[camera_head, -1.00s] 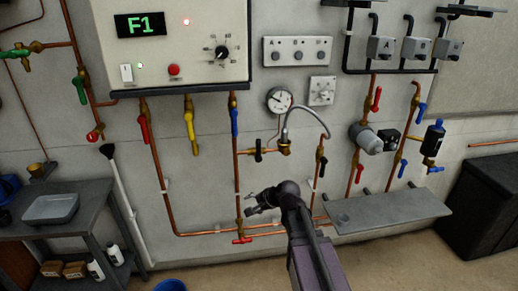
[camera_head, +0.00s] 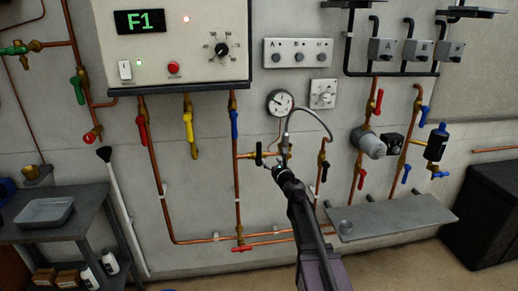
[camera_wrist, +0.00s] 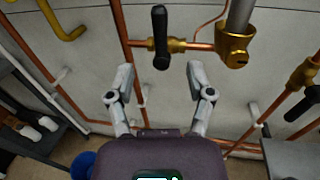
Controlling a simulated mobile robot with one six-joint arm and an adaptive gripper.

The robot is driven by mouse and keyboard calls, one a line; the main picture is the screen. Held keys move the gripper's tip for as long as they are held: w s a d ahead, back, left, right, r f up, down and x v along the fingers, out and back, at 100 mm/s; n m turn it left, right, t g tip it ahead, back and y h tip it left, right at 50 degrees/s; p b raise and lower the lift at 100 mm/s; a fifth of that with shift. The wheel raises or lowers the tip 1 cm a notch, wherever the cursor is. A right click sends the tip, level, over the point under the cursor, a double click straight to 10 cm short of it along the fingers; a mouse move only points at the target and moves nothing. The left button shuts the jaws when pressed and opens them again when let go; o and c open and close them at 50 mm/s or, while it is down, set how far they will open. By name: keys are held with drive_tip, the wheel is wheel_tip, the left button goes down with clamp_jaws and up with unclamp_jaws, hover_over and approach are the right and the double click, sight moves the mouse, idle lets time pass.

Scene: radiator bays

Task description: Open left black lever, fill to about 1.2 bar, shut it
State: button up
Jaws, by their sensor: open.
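The left black lever (camera_head: 258,153) sits on a brass valve in a short horizontal copper pipe and stands upright, across that pipe. In the wrist view the lever (camera_wrist: 160,38) is above and between my fingertips, apart from them. My gripper (camera_wrist: 160,78) is open and empty. In the head view my gripper (camera_head: 279,172) is just below and right of the lever, partly hidden by my own wrist. The round pressure gauge (camera_head: 280,102) hangs above the valve; its needle is too small to read. A second black lever (camera_head: 324,171) hangs to the right.
A silver hose (camera_head: 310,112) arches from the brass fitting to the right pipe. A vertical copper pipe (camera_wrist: 122,35) runs left of the lever. A grey shelf (camera_head: 400,213) juts out at lower right. Red, yellow and blue handles hang around on other pipes.

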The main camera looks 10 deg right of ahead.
sight(260, 147)
drive_tip(key=shift+w, duration=0.1)
drive_tip(key=w+a, duration=0.1)
drive_tip(key=w, duration=0.3)
drive_tip(key=w+a, duration=0.1)
drive_tip(key=w, duration=0.8)
drive_tip(key=shift+w+a, duration=0.15)
drive_tip(key=shift+a, duration=0.25)
clamp_jaws()
